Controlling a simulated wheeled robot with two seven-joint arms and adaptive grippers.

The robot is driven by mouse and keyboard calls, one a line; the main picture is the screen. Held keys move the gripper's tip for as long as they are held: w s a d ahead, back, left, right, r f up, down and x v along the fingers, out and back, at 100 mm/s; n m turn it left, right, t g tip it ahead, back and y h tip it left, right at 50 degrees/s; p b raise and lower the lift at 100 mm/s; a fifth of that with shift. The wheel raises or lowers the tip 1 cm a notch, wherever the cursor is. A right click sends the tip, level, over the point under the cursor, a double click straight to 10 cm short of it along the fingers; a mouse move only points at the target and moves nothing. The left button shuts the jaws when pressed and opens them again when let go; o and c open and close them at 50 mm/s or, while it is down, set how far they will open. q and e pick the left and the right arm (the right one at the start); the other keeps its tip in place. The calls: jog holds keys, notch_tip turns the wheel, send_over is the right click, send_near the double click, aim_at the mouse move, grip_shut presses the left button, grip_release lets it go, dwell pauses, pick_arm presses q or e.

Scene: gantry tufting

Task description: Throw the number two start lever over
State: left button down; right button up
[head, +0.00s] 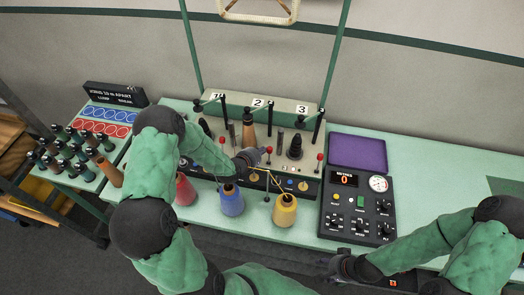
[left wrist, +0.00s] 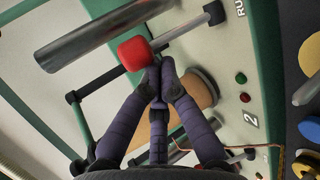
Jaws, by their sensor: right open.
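The number two start lever is the middle one of three red-knobbed levers on the front of the machine; its red knob (head: 269,150) shows in the head view, and a red knob also shows large in the left wrist view (left wrist: 136,54). My left gripper (head: 258,153) is right beside that knob, on its left in the head view. In the left wrist view its fingertips (left wrist: 160,72) are drawn together at the knob's lower right edge; the knob is not between them. Whether they touch is unclear. My right gripper (head: 335,266) is open and empty near the front edge, below the meter box.
Red (head: 186,190), blue (head: 230,202) and yellow (head: 285,211) yarn cones stand in front of the machine. The other red knobs are at left (head: 222,140) and right (head: 320,157). A meter box (head: 358,208) stands to the right. A rack of dark cones is at far left.

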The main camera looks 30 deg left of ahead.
pick_arm(q)
jog(key=shift+w, duration=0.1)
pick_arm(e)
jog(key=shift+f, duration=0.1)
pick_arm(q)
jog(key=shift+w+a+f+b, duration=0.1)
jog(key=shift+w+f+b, duration=0.15)
jog(key=shift+w+b, duration=0.3)
pick_arm(e)
jog(key=shift+f, duration=0.4)
pick_arm(q)
notch_tip(320, 180, up, 10)
dwell(0.3)
